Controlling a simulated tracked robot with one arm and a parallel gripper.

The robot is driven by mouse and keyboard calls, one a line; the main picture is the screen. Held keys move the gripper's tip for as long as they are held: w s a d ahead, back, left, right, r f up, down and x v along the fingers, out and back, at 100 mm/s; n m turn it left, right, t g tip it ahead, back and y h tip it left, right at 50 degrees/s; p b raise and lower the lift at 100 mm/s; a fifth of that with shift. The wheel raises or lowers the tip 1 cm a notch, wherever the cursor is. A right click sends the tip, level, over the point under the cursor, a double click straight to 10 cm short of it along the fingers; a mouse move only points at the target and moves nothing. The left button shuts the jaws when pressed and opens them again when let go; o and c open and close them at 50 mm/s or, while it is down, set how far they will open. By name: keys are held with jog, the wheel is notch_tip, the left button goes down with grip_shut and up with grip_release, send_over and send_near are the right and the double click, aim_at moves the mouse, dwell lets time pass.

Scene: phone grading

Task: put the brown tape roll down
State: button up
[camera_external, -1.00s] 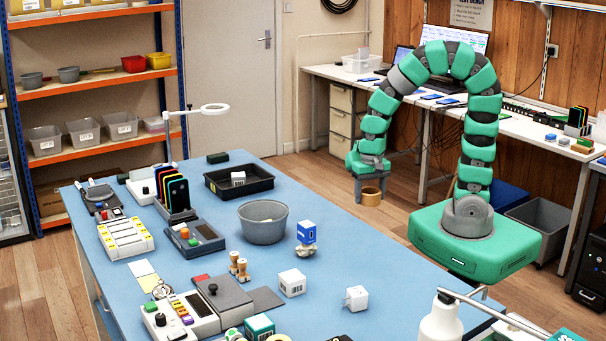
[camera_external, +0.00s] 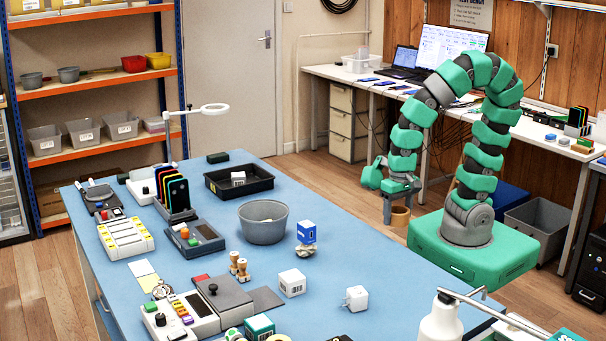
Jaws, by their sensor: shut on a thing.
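The brown tape roll (camera_external: 400,216) is a short tan cylinder at the lower end of my arm, in the gap between the blue table and my green base. My gripper (camera_external: 399,204) points down and is shut on the roll. The roll hangs below the grey jaws, roughly upright. From this view I see floor behind it; I cannot tell how far above the floor it is.
A white bench (camera_external: 340,76) with laptops stands behind. A grey bin (camera_external: 540,225) stands at right.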

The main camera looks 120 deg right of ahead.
jog(key=shift+w+p, duration=0.35)
jog(key=shift+w, duration=0.1)
jog(key=b, duration=0.1)
send_over(345, 247)
jog(key=shift+s+f, duration=0.15)
jog(key=shift+f, duration=0.65)
jog(key=shift+f+b, duration=0.6)
jog(key=shift+f, duration=1.1)
jog(key=shift+f, duration=0.1)
jog(key=o, duration=1.1)
jog(key=shift+c, duration=0.2)
notch_tip(345, 247, up, 12)
jog(key=p, duration=0.2)
